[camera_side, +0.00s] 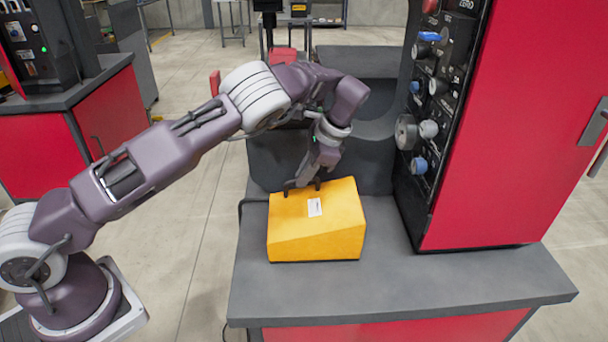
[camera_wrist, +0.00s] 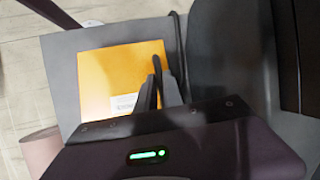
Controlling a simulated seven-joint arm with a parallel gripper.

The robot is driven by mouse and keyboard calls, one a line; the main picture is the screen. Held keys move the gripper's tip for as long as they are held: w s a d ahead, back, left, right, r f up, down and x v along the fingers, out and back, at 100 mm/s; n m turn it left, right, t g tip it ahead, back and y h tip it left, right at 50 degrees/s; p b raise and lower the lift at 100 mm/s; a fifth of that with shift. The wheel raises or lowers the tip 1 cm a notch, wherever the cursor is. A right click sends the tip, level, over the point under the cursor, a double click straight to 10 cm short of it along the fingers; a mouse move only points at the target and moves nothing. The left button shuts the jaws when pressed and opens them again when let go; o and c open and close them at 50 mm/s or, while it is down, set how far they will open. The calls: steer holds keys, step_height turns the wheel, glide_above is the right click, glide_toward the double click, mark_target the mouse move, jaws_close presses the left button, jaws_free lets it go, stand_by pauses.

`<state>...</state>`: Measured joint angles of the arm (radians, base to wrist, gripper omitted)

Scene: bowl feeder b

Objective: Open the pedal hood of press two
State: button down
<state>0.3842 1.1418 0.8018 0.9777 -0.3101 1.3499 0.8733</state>
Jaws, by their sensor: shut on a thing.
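The yellow pedal hood (camera_side: 335,232) is a wedge-shaped box with a small white label. It sits on the grey bench top of the red press, and I see no gap under it. In the wrist view the hood (camera_wrist: 105,75) fills the upper middle, its label near the bottom edge. My gripper (camera_side: 302,187) points down at the hood's back top edge, left of centre. My fingers (camera_wrist: 158,75) are close together at the hood's right side in the wrist view, shut on its edge. The exact contact is partly hidden.
The red press cabinet (camera_side: 520,120) with its black knob panel (camera_side: 428,110) stands right of the hood. A dark curved housing (camera_side: 370,160) rises behind it. The bench top (camera_side: 400,290) is clear in front. A black cable (camera_side: 252,200) lies at the left.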

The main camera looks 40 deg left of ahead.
steer(key=shift+r, duration=0.1)
stand_by(0.4)
steer(key=shift+s+d+r+t, duration=0.3)
steer(key=shift+s+r, duration=0.05)
steer(key=s+d+r+t+y, duration=0.3)
steer(key=s+d+r, duration=0.2)
steer(key=s+d, duration=0.4)
steer(key=s+d+f+t+y, duration=0.2)
steer(key=s+d+f+y, duration=0.2)
steer(key=s+d, duration=0.6)
steer(key=shift+s+d+f+y, duration=0.35)
steer(key=shift+s+f+y, duration=0.1)
steer(key=shift+f, duration=0.8)
steer(key=c, duration=1.5)
jaws_free()
